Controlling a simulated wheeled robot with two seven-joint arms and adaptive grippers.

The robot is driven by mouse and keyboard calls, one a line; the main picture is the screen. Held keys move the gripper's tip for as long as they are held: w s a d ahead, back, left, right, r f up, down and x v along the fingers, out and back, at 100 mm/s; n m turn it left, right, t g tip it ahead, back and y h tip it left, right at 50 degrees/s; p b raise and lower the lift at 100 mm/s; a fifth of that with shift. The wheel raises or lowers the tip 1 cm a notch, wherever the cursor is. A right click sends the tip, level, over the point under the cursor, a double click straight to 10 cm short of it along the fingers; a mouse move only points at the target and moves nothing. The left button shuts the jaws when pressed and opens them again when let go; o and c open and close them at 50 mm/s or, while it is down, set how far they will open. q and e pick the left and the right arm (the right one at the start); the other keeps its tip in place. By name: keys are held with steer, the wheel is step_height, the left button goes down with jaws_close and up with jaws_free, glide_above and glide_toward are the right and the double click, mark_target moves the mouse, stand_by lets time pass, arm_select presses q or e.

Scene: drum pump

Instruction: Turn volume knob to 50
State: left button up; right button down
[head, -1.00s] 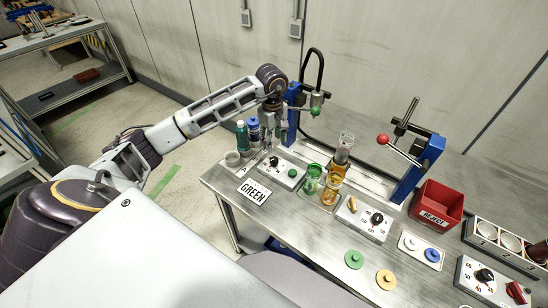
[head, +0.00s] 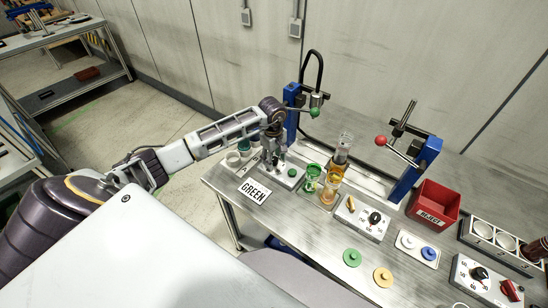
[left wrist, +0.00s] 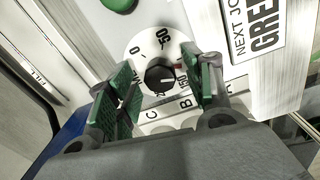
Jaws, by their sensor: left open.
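A black volume knob (left wrist: 160,76) on a white round dial (left wrist: 135,52) shows in the left wrist view. Printed figures surround it, with a 0 at the left and a small red mark at its right. The knob's exact reading is hard to tell. It belongs to the grey control box (head: 287,177) with a green button (head: 292,172), beside the GREEN card (head: 254,191). My left gripper (head: 272,157) is open above this box, its green-padded fingers on either side of the knob. Contact cannot be told. In the head view the gripper hides the knob. My right gripper is not in view.
Green and amber beakers (head: 313,178) stand just right of the box. Another knob box (head: 363,218) sits farther right, and a third (head: 480,280) at the lower right. Blue pump stands (head: 291,115) rise behind. A red REJECT bin (head: 435,203) is at the right.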

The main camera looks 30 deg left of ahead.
arm_select(q)
steer(key=shift+c, duration=1.1)
steer(key=c, duration=0.8)
steer(key=shift+c, duration=0.2)
